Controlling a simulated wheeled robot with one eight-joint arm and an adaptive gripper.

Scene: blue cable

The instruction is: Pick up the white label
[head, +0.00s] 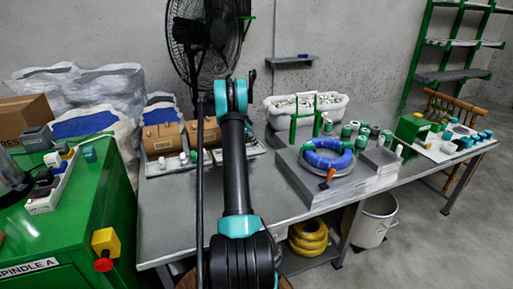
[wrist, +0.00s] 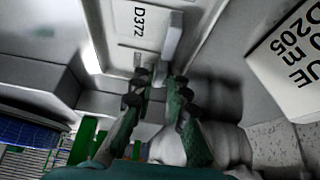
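In the wrist view, a white label reading D372 (wrist: 142,22) lies flat ahead of my fingertips, in a pale, shallow recess. A larger white label, partly cut off, with "UE" and "205 m" (wrist: 288,58) is at the right edge. I cannot tell which label the task means. My gripper (wrist: 159,85) is open, its two dark-tipped green fingers apart with a gap between them. I see no label held in it. A small pale block (wrist: 173,38) is just beyond the right fingertip. In the head view my arm covers the middle, and I cannot make out the gripper or these labels clearly.
The head view shows a steel table (head: 185,220) with brown boxes (head: 162,140), a blue cable coil (head: 328,160) on a raised plate, green-capped spools and a white bin (head: 335,108). A green cabinet (head: 85,215) is at left. The table's front left is bare.

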